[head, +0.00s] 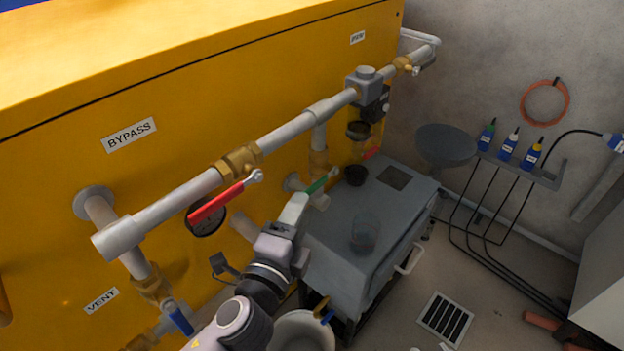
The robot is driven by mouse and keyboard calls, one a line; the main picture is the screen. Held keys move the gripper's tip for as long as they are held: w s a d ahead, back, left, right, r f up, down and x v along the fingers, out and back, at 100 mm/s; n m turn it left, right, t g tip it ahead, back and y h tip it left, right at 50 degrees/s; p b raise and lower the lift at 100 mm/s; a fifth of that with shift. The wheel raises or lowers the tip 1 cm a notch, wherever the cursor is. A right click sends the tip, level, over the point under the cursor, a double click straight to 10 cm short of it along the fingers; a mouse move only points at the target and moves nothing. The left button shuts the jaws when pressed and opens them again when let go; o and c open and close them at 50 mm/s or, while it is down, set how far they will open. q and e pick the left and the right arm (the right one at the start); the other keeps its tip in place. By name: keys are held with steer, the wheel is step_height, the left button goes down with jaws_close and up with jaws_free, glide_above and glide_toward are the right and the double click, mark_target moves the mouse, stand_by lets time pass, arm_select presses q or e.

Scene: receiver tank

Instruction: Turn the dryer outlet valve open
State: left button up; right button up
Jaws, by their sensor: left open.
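A valve with a green lever (321,181) sits on the downpipe with a brass body (318,162), below the long grey pipe. I cannot read a label that marks it as the dryer outlet valve. My left gripper (298,203) reaches up from below, with its tips close to the lower left end of the green lever. It is open; I cannot tell whether the lever lies between its fingers or whether they touch. The fingers and wrist hide part of the pipe stub behind. My right gripper is not in view.
A red-lever bypass valve (238,163) is close on the left, under the BYPASS sign (130,135). A blue-lever valve (180,319) is lower left, near the VENT sign (102,301). A grey cabinet (325,235) and a white bucket (303,333) stand below right.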

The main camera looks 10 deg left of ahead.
mark_target(311, 187)
arm_select(q)
steer(key=shift+x, duration=3.3)
jaws_close()
